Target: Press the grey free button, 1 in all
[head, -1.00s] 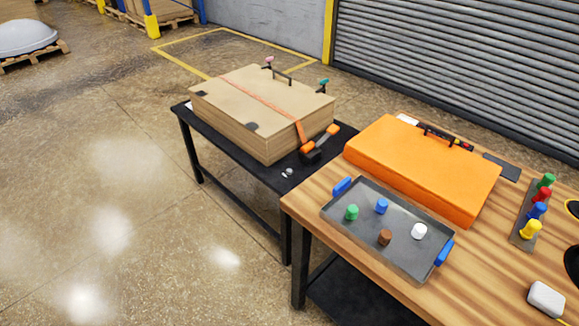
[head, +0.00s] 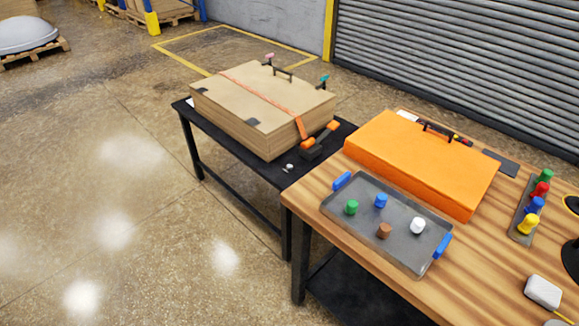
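A small pale grey piece (head: 289,167) lies on the black table (head: 262,172), in front of the wooden case. It may be the grey button, but it is too small to tell. On the wooden table's grey tray (head: 345,205) stand several knob-like pieces: green (head: 351,207), blue (head: 381,201), brown (head: 384,231) and white (head: 418,226). I cannot tell if any of them is a button. Neither of my grippers is in view.
The wooden case (head: 235,118) with an orange strap fills most of the black table. An orange case (head: 415,165), a rack of coloured pegs (head: 520,222) and a white box (head: 543,291) are on the wooden table (head: 470,260). Open floor lies to the left.

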